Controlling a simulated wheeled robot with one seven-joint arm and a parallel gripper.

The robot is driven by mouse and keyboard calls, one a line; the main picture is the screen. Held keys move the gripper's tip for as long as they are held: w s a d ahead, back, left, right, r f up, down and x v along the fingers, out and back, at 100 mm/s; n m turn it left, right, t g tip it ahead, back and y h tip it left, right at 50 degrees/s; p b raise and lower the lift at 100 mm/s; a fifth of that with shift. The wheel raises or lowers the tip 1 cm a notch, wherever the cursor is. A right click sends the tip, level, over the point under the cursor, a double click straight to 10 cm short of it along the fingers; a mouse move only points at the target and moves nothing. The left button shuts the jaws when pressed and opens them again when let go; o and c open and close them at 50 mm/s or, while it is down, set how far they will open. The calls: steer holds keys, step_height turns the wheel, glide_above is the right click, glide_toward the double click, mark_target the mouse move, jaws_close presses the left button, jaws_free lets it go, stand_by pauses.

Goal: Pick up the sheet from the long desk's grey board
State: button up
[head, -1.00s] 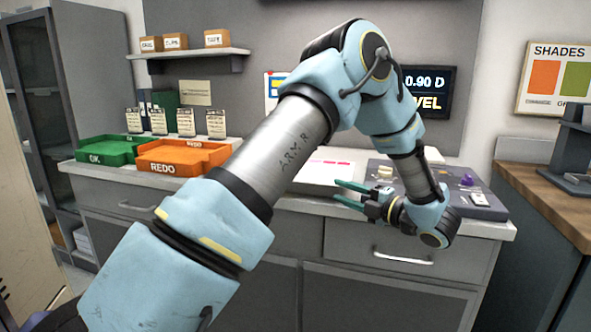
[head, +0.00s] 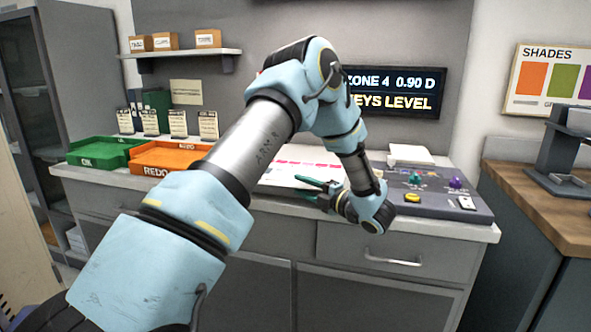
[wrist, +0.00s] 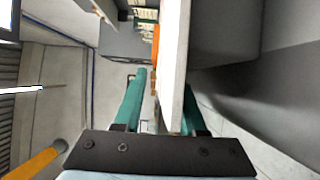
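A white sheet (head: 288,171) with a row of pink marks lies on the long desk, left of the grey control panel. My arm covers part of it, and the board under it cannot be made out clearly. My gripper (head: 303,188) is at the desk's front edge, by the sheet's near right side, with its green fingers pointing left. The fingers are apart in the wrist view (wrist: 160,95). A pale slab edge, seemingly the desktop, stands between them in that view and partly hides the right finger. Nothing is clearly held.
The grey panel (head: 470,205) carries knobs and a yellow button. A white stack (head: 410,154) lies behind it. A dark display (head: 420,103) hangs above.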

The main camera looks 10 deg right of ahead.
jaws_close()
stand_by(0.6)
